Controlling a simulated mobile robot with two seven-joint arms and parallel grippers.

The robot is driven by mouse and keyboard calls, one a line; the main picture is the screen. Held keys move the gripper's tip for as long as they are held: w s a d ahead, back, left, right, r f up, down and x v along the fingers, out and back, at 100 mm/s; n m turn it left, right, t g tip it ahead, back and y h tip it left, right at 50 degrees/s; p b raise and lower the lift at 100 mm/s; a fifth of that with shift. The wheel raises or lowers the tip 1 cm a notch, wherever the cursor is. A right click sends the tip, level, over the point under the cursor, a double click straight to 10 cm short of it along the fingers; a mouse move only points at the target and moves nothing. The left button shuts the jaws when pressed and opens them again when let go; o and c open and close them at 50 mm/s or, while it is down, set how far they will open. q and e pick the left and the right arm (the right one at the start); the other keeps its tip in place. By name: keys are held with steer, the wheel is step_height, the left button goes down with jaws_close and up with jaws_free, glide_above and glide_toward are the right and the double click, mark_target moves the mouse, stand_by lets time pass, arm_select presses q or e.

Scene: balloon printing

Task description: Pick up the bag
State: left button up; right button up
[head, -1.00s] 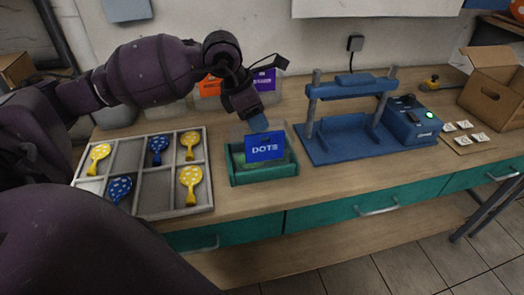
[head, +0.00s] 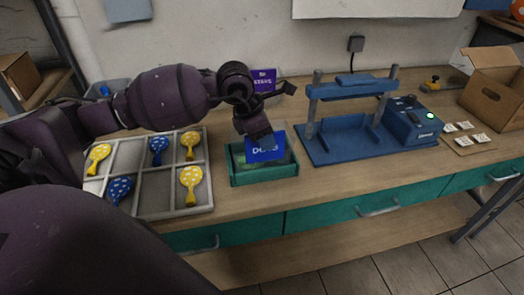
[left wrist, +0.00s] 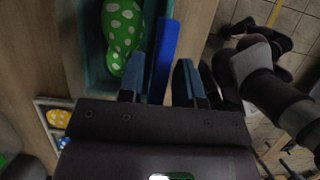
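An upright flat blue panel marked DOTS (head: 268,150), the most bag-like thing here, stands at the green tray (head: 262,180); whether it is a bag I cannot tell. It shows edge-on in the left wrist view (left wrist: 163,58). A green balloon with white dots (left wrist: 122,30) lies beside it inside the tray. My left gripper (head: 262,138) is just above the panel and hides part of its top. In the left wrist view my left fingers (left wrist: 158,80) are apart, with the panel's near end between them; no grip shows.
A divided tray (head: 168,208) with yellow and blue dotted balloons lies left. A blue press frame (head: 325,150) stands to the right, near a blue box with a green light (head: 412,120). A purple-labelled bin (head: 263,80) is behind my arm. A cardboard box (head: 493,95) stands far right.

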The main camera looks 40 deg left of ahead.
arm_select(q)
jaws_close()
